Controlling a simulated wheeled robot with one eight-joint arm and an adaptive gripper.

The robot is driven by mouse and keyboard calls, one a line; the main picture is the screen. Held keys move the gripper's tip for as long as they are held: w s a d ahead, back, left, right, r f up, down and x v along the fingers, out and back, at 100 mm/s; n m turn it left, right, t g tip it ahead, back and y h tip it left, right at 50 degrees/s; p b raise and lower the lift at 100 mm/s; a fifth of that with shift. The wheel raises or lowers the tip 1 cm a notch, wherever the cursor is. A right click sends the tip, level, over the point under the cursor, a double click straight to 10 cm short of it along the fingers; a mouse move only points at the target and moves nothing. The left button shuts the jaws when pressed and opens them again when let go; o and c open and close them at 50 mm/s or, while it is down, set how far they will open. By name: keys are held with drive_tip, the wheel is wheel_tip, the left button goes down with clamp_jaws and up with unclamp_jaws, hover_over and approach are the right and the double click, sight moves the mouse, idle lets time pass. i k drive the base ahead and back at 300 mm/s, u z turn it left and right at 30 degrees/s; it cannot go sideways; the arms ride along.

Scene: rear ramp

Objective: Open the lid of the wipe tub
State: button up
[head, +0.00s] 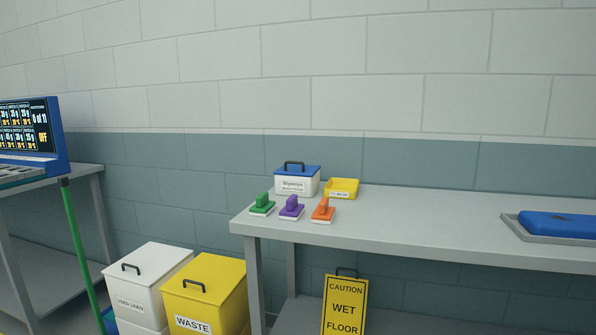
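The wipe tub (296,187) is a white box with a printed label, standing at the back left of the grey bench against the wall. Its blue lid (297,171) lies shut on top and carries a dark arched handle (294,163). My gripper is not in view.
Green (262,205), purple (291,208) and orange (323,210) brushes stand in front of the tub. A yellow tray (342,188) sits to its right. The bench (420,222) is clear up to a blue item (560,224). Used-linen (145,280) and waste (207,290) bins and a wet-floor sign (345,305) stand below.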

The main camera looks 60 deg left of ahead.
sight(289, 169)
drive_tip(key=u, duration=2.7)
